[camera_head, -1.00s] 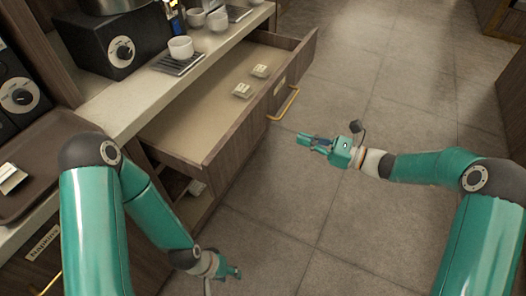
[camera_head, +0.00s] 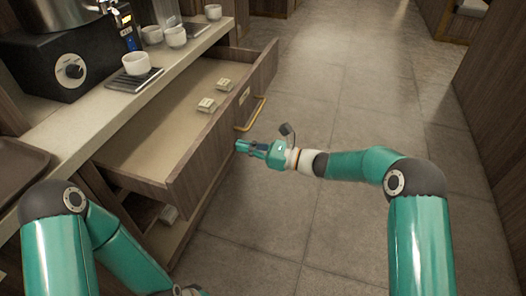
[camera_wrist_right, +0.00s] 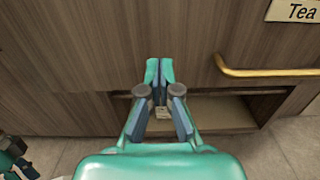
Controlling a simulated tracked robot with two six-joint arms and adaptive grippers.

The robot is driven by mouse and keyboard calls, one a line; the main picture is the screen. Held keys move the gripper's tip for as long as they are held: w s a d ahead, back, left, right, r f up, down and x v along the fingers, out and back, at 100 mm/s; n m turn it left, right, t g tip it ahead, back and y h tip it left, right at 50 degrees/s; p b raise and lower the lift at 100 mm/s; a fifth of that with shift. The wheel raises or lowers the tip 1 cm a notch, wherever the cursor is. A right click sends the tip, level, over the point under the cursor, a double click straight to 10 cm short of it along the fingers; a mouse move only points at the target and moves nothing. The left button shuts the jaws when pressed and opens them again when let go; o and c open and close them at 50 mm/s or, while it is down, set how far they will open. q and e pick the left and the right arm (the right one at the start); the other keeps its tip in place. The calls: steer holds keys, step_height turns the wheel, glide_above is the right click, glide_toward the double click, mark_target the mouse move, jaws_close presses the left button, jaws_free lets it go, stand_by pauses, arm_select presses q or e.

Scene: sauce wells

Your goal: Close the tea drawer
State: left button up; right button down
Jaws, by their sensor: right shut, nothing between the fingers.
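The tea drawer (camera_head: 204,160) stands pulled out from the counter, with two small white packets (camera_head: 207,104) inside. Its wooden front carries a brass handle (camera_head: 252,116), and the wrist view shows the "Tea" label (camera_wrist_right: 298,11). My right gripper (camera_head: 240,146) is shut and empty, pointing at the drawer front below the handle. In the right wrist view its fingertips (camera_wrist_right: 160,62) are together in front of the wood, left of the handle; I cannot tell whether they touch it. My left gripper is mostly cut off at the head view's bottom; part of it shows in the wrist view (camera_wrist_right: 12,152).
The counter (camera_head: 100,128) above the drawer holds white cups (camera_head: 136,64), a drip mat and a black machine (camera_head: 60,75). A brown tray (camera_head: 20,165) lies at left. Below the drawer is an open compartment with a small pale item (camera_head: 168,214). The floor (camera_head: 330,110) at right is clear.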

mark_target(223, 141)
steer(key=shift+x, duration=1.95)
